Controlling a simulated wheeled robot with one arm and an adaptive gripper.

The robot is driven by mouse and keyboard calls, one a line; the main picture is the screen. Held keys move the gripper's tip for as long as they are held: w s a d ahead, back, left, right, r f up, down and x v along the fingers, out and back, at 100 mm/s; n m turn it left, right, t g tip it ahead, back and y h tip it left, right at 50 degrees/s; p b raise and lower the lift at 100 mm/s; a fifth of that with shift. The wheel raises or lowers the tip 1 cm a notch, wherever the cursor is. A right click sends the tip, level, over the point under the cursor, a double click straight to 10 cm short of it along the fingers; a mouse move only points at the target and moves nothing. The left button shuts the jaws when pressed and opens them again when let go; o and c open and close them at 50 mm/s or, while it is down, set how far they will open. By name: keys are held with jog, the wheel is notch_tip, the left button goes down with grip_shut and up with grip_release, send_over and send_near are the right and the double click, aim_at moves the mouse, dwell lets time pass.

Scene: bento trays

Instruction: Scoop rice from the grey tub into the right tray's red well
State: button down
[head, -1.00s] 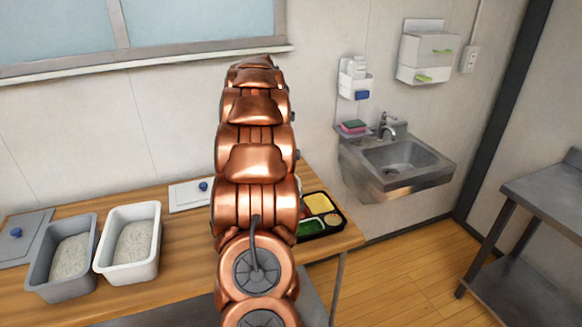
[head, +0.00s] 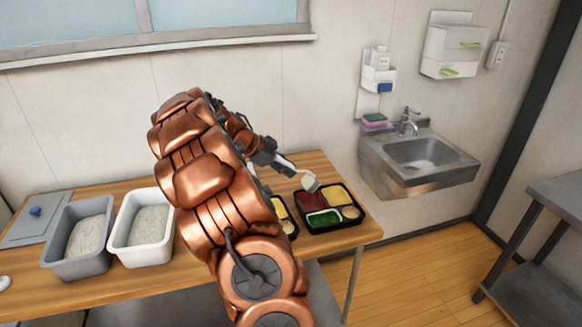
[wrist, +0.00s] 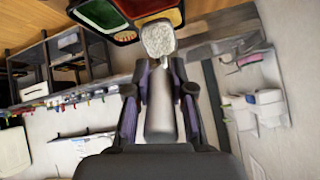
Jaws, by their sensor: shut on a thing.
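My gripper (head: 268,157) is shut on the handle of a scoop, between its two fingers in the wrist view (wrist: 160,95). The scoop's head (head: 309,182) is held over the back of the right tray (head: 347,228). White rice (wrist: 158,39) fills the scoop's head in the wrist view. The right tray is black. Its red well (head: 308,202) is at back left, just below and left of the scoop's head, and no rice shows in it. The grey tub (head: 48,250) stands at left with rice (head: 85,236) in it.
A white tub (head: 122,250) with rice stands beside the grey one. A second black tray (head: 291,236) is mostly hidden behind my arm. A grey lid (head: 28,225) lies at the far left. The wall sink (head: 420,165) is right of the table.

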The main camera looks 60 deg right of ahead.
jog(key=shift+w+a+f+g+h+b, duration=0.15)
jog(key=shift+f+b, duration=0.2)
jog(key=shift+b, duration=0.5)
jog(key=shift+s+a+f+g+h+b, duration=0.15)
jog(key=shift+f+b, duration=0.15)
jog(key=shift+b, duration=0.5)
jog(key=f+b, duration=0.1)
jog(key=b, duration=0.3)
jog(key=shift+w+a+g+h, duration=0.1)
jog(key=shift+w+g+h, duration=0.25)
jog(key=shift+g+h, duration=0.05)
jog(key=f+b, duration=0.1)
jog(key=b, duration=0.2)
jog(key=g+h+b, duration=0.1)
jog(key=b, duration=0.2)
jog(key=w+a+f+g+h+b, duration=0.1)
jog(key=b, duration=0.2)
jog(key=shift+f+b, duration=0.35)
jog(key=shift+b, duration=0.05)
jog(key=shift+w+g+b, duration=0.1)
jog(key=shift+g+b, duration=0.3)
jog(key=shift+b, duration=0.1)
